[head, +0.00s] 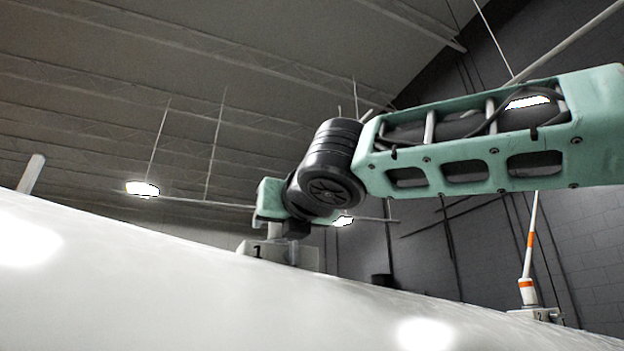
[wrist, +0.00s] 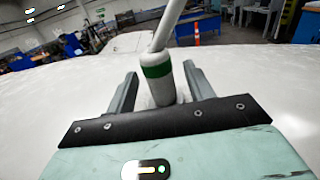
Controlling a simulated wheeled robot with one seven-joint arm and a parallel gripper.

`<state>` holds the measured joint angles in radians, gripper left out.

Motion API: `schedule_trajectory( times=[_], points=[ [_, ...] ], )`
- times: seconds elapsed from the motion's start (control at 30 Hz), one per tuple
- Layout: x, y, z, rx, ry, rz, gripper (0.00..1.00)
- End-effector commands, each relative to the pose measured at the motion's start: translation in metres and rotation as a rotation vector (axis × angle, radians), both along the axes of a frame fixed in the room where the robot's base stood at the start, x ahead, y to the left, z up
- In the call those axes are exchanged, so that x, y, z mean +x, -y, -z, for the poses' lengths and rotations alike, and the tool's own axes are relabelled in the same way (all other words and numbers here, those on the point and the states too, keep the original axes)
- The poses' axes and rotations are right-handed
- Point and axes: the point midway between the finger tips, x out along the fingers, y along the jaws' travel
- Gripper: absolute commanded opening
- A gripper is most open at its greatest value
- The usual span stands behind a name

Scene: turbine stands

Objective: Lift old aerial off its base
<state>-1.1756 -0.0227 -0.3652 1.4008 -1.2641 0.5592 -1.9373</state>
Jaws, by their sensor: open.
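In the wrist view, a white aerial (wrist: 157,83) with a green band at its lower part stands between the two fingers of my gripper (wrist: 160,70). The fingers are open, with a gap visible on either side of the aerial. Its thin rod leans up and to the right. Its foot is hidden behind the gripper's dark front edge. In the head view, my arm hides most of this aerial. A pale base marked 1 (head: 258,252) shows under the end of my arm. A second aerial (head: 527,291) with orange bands stands at the right on a base marked 2 (head: 540,315).
The white curved surface (head: 180,285) fills the lower head view and carries both bases. My arm reaches across from the right.

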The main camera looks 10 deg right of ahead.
Motion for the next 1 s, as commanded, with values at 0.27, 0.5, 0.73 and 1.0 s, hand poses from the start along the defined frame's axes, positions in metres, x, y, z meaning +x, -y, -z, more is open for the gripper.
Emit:
schedule_trajectory(
  times=[0.27,0.5,0.73,1.0],
  points=[
    [-0.0001,0.0,-0.0002,0.0,0.0,0.0,0.28],
    [-0.0002,0.0002,-0.0007,0.0,0.001,0.0,0.0],
    [-0.0001,0.0003,-0.0036,0.001,0.002,0.0,0.0],
    [0.0,0.0004,-0.0102,0.0,0.001,0.0,0.0]
  ],
)
